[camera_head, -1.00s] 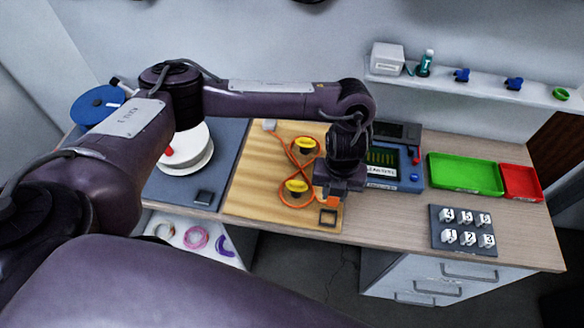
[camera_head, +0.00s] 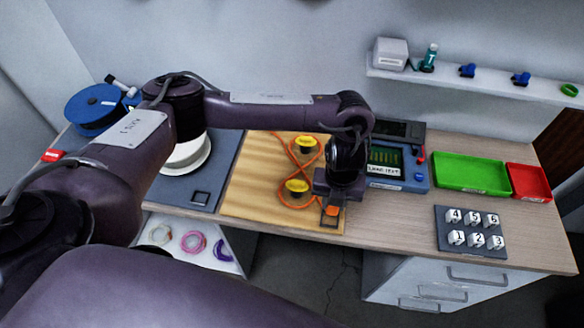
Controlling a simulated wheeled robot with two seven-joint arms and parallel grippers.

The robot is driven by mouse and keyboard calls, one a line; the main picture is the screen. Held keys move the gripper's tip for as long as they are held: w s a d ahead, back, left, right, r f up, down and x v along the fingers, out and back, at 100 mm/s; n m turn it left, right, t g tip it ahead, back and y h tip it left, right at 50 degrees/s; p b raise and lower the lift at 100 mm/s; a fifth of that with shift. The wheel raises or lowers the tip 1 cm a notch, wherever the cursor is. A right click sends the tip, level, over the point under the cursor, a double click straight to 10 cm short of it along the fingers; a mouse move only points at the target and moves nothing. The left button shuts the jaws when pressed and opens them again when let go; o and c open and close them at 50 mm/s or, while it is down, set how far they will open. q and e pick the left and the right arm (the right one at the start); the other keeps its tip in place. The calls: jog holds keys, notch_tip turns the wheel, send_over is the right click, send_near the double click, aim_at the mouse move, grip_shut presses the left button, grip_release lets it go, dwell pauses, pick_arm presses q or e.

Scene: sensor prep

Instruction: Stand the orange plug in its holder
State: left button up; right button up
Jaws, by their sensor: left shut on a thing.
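My left gripper (camera_head: 332,203) points down over the front right part of the wooden board. It is shut on the orange plug (camera_head: 331,211), which shows as a small orange patch below the gripper. The holder (camera_head: 330,225), a small dark square frame near the board's front edge, lies right under the plug in the picture. The plug overlaps much of the holder, so I cannot tell whether it is inside or just above. The orange cable (camera_head: 284,197) loops around two yellow-topped posts (camera_head: 306,143) (camera_head: 297,186). My right gripper is not in view.
A blue tester box (camera_head: 405,180) stands just right of my gripper. Green (camera_head: 470,173) and red (camera_head: 529,182) trays and a numbered block rack (camera_head: 470,232) lie further right.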

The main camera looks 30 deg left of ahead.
pick_arm(q)
jog(key=shift+f, duration=0.35)
dwell(0.3)
jog(key=shift+f+b, duration=1.2)
jog(key=shift+f, duration=0.1)
jog(key=shift+f+b, duration=0.8)
jog(key=shift+f, duration=0.2)
dwell(0.5)
jog(key=o, duration=1.1)
jog(key=shift+c, duration=0.2)
jog(key=shift+r, duration=0.15)
notch_tip(320, 180, up, 8)
jog(key=p, duration=0.7)
